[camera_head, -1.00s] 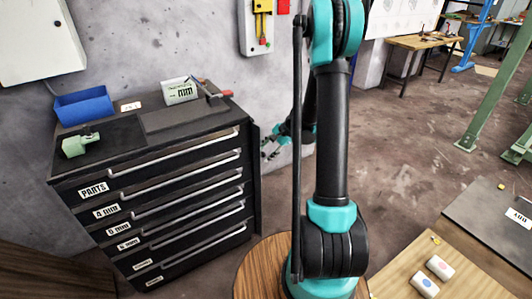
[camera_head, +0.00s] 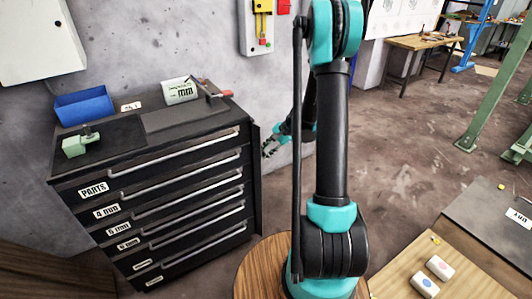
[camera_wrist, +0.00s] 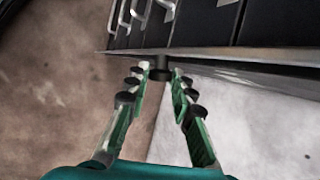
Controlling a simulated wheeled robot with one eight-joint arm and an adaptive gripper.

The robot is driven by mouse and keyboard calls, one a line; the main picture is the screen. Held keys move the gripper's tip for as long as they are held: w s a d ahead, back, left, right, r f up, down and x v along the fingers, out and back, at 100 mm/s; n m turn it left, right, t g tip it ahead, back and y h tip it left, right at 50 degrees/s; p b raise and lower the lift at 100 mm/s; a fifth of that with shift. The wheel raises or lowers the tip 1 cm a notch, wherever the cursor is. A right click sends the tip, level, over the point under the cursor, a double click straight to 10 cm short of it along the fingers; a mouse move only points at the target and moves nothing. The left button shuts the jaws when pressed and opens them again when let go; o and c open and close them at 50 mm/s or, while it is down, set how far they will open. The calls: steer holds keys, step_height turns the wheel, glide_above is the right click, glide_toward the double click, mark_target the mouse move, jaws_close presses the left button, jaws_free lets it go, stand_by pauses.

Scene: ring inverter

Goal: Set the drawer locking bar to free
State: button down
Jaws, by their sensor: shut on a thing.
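The drawer cabinet (camera_head: 190,187) is black, with labelled drawers and long silver handles, against the wall at the left of the head view. A dark upright bar (camera_head: 256,170), seemingly the locking bar, runs along its right front edge. My gripper (camera_head: 268,148) is beside that edge, near the upper drawers. In the wrist view, my gripper (camera_wrist: 160,74) has its green-and-black fingers closed around a small dark knob (camera_wrist: 160,62) at the cabinet's edge strip (camera_wrist: 225,53). The fingertips partly hide the knob. Whether the bar is locked or free I cannot tell.
A blue bin (camera_head: 84,106), a green vise-like part (camera_head: 80,146) and a label box (camera_head: 181,91) stand on the cabinet top. Open floor (camera_head: 400,150) lies to the right.

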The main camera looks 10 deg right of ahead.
steer(key=shift+w+a+n+g, duration=0.1)
steer(key=shift+w+n+g, duration=0.65)
steer(key=shift+n, duration=0.7)
steer(key=shift+w+a+n+g, duration=0.1)
steer(key=shift+w+n+g, duration=0.4)
steer(key=shift+n+g, duration=0.65)
steer(key=shift+w+n+g, duration=0.6)
steer(key=shift+w+n, duration=0.05)
steer(key=shift+n, duration=1.05)
steer(key=c, duration=1.3)
jaws_free()
steer(key=v, duration=0.8)
